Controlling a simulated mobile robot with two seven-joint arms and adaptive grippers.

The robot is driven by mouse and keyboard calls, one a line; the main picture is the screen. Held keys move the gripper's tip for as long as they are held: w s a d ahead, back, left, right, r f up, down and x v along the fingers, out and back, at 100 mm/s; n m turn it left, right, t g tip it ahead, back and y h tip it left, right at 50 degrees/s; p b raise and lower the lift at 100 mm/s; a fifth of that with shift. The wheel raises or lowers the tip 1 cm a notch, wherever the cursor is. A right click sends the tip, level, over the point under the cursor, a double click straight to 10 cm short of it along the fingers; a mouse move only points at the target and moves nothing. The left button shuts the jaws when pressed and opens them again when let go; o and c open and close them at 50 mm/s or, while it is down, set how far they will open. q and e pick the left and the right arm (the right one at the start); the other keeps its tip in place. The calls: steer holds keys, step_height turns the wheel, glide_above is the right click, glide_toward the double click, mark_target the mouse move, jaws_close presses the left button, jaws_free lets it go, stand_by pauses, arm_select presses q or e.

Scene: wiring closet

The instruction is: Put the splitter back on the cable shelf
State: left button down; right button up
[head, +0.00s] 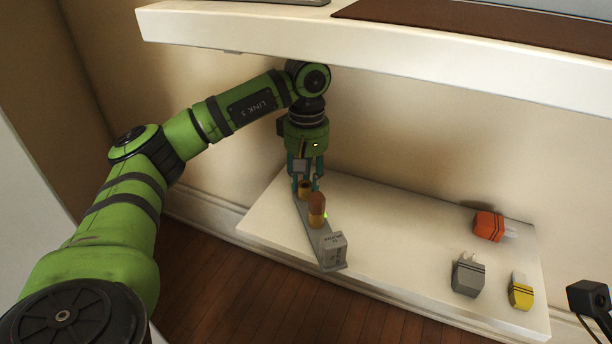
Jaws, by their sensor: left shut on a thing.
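I take the long grey strip (311,238) with the brown cylindrical pieces and the boxy grey block on it to be the splitter. It lies over the left part of the low white shelf (400,220), its near end at the shelf's front edge. I cannot tell whether it fully rests there. My left gripper (305,185) points down at the far end of the strip, its teal fingers shut on it. The fingers and a brown piece partly hide the grip. A small green light shows beside the nearer brown cylinder (317,207). My right gripper is out of view.
An orange plug-like piece (488,226), a grey one (467,276) and a yellow one (520,291) lie on the shelf's right side. A thick white upper surface (380,52) overhangs the shelf. A black device (589,298) is at far right. The shelf's middle is clear.

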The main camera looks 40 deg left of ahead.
arm_select(q)
steer(key=shift+f, duration=0.15)
steer(key=c, duration=0.6)
jaws_free()
steer(key=shift+f, duration=0.4)
steer(key=shift+r, duration=0.1)
steer(key=shift+w+r, duration=0.1)
steer(key=shift+r, duration=3.55)
